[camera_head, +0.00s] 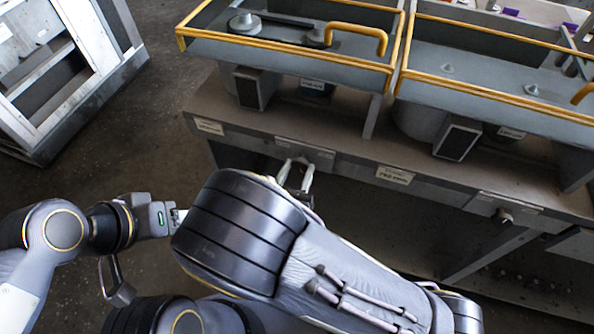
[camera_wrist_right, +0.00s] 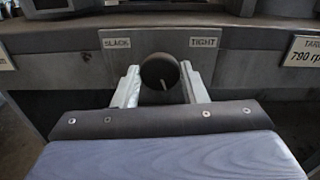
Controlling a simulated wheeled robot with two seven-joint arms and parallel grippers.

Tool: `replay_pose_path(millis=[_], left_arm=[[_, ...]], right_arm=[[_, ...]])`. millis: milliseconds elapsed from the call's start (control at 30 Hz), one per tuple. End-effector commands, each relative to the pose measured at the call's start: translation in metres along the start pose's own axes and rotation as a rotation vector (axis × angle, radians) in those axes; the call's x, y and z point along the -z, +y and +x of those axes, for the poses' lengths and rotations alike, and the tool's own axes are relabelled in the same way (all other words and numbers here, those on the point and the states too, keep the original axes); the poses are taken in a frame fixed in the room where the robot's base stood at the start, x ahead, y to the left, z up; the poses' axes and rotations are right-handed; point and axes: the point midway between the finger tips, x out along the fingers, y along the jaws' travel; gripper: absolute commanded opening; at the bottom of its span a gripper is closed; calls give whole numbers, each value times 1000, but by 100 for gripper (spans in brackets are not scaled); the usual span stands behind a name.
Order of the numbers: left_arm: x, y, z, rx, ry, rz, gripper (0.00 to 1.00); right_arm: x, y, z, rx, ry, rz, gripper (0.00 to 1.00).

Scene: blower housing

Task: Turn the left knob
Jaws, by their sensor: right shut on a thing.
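The left knob (camera_wrist_right: 159,72) is a dark round knob on a grey plate marked SLACK on the left and TIGHT on the right. A small light mark shows low on its face. My right gripper (camera_wrist_right: 160,78) has its two pale fingers on either side of the knob, shut on it. In the head view my right gripper (camera_head: 297,168) reaches the bench's front edge, and the knob is hard to make out between its fingers. My left gripper (camera_head: 172,218) is low at the left, away from the bench, its fingertips partly hidden by my right arm.
A second knob (camera_head: 503,216) sits further right on the bench front (camera_head: 345,152). A 790 rpm label (camera_head: 395,175) is between them. Yellow-edged trays (camera_head: 290,62) stand above. A pale metal rack (camera_head: 62,75) is at the left, with bare floor before the bench.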

Motion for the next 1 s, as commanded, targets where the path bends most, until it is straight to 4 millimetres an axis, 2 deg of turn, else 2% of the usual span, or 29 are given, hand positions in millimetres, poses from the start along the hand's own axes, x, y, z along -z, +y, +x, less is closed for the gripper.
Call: replay_pose_path(millis=[267, 700, 1000], left_arm=[[-7, -7, 15, 0, 0, 0, 60], [-25, -22, 49, 0, 0, 0, 60], [-32, -29, 64, 0, 0, 0, 60]], right_arm=[[3, 0, 0, 0, 0, 119, 16], [5, 0, 0, -1, 0, 453, 16], [2, -1, 0, 0, -1, 605, 16]])
